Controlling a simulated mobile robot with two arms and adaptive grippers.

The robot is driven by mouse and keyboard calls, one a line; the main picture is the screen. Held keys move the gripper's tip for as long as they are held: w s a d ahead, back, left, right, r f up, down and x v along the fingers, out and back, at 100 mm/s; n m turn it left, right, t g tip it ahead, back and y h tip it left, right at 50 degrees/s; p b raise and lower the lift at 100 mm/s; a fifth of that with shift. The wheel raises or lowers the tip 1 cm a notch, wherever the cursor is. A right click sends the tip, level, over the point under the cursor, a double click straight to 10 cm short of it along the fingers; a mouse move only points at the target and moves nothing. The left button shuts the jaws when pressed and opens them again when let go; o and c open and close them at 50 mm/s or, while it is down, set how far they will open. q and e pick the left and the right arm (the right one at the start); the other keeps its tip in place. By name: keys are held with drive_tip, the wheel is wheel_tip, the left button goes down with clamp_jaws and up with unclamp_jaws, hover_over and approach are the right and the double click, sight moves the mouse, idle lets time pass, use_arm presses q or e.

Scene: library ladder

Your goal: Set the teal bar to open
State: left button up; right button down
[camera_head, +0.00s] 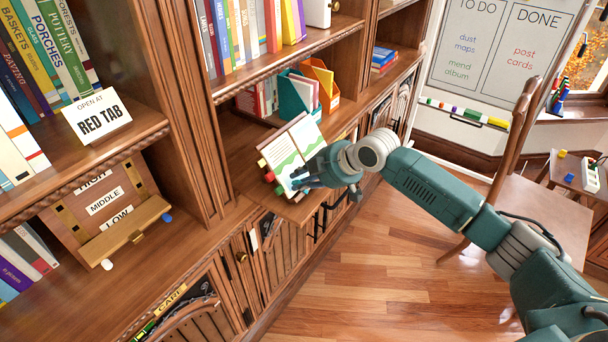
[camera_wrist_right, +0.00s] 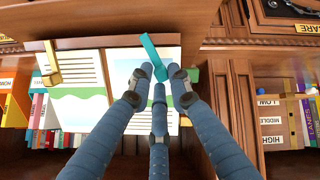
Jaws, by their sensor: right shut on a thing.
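The teal bar (camera_wrist_right: 151,52) shows in the wrist view as a slim flat strip standing in front of the open book's pages. The fingers of my right gripper (camera_wrist_right: 161,80) are closed around its lower end. The open book (camera_wrist_right: 92,85) has white pages with green bands and leans behind the fingers. In the head view the book (camera_head: 290,152) rests on a wooden ledge, and my right gripper (camera_head: 306,180) is at its lower right. The bar is hard to make out there, behind the fingers. My left gripper is not in view.
A sign (camera_head: 101,117) reads "OPEN AT RED TAB". A wooden panel (camera_head: 105,210) marked HIGH, MIDDLE, LOW stands lower left. A brass-coloured piece (camera_wrist_right: 47,65) lies over the left page. Teal and orange holders (camera_head: 298,95) stand behind the book. A chair (camera_head: 545,200) is at right.

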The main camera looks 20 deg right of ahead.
sight(303, 215)
drive_tip(key=s+n, duration=0.1)
drive_tip(key=a+f+n, duration=0.1)
drive_tip(key=n, duration=0.1)
drive_tip(key=shift+s+a+p, duration=0.1)
drive_tip(key=shift+s+p, duration=0.2)
drive_tip(key=shift+s, duration=0.05)
drive_tip(key=n, duration=0.1)
drive_tip(key=s+f+n+t, duration=0.1)
drive_tip(key=shift+a+n+h, duration=0.15)
drive_tip(key=shift+n+h, duration=0.15)
drive_tip(key=shift+n, duration=0.1)
drive_tip(key=n, duration=0.1)
drive_tip(key=s+f+n, duration=0.1)
drive_tip(key=n+p, duration=0.1)
drive_tip(key=n, duration=0.1)
drive_tip(key=shift+s+f+t, duration=0.25)
drive_tip(key=shift+t, duration=0.15)
drive_tip(key=shift+s+f+n, duration=0.3)
drive_tip(key=shift+f+n, duration=0.2)
drive_tip(key=shift+n, duration=0.7)
drive_tip(key=shift+d+f, duration=0.1)
drive_tip(key=shift+d, duration=0.1)
drive_tip(key=c, duration=1.7)
unclamp_jaws()
drive_tip(key=shift+c, duration=0.2)
drive_tip(key=shift+w+d+r, duration=0.1)
drive_tip(key=shift+w+r, duration=0.05)
drive_tip(key=shift+r, duration=0.1)
